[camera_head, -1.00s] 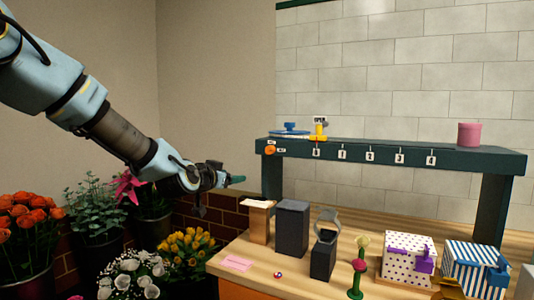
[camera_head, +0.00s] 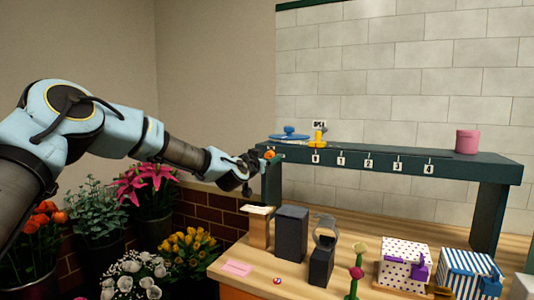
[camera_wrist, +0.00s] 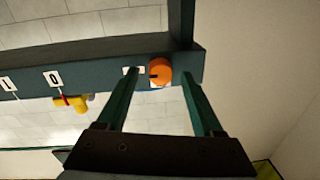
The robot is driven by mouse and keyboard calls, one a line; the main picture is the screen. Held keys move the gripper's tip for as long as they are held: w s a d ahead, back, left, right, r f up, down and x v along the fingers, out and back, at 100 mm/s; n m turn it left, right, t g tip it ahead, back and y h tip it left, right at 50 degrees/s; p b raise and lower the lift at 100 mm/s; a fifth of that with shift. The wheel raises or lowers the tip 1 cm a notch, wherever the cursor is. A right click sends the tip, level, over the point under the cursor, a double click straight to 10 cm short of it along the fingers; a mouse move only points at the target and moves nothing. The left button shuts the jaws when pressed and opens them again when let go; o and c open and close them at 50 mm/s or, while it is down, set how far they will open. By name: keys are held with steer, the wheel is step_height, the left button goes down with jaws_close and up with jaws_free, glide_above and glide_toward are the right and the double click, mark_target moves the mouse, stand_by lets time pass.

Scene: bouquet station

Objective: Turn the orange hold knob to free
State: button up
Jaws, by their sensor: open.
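The orange hold knob (camera_wrist: 160,71) sits on the front face of the dark green shelf beam (camera_wrist: 100,70), at its end. It has a dark mark on its left side in the wrist view. A small white label (camera_wrist: 130,71) is beside it; its text is too small to read. In the head view the knob (camera_head: 269,154) shows at the beam's left end. My gripper (camera_wrist: 157,76) is open and empty, its two fingers on either side of the knob in the picture. I cannot tell whether they touch it. In the head view my gripper (camera_head: 262,160) is at the beam's left end.
Number tags, including the 0 tag (camera_head: 315,159), run along the beam. A yellow piece (camera_head: 318,139) and a blue piece (camera_head: 289,132) are above the beam's left part. Boxes and dark blocks (camera_head: 291,232) stand on the wooden counter below. Flowers fill the lower left.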

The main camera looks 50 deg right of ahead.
steer(key=shift+w+d, duration=0.1)
steer(key=shift+d, duration=0.2)
steer(key=shift+c, duration=0.2)
jaws_close()
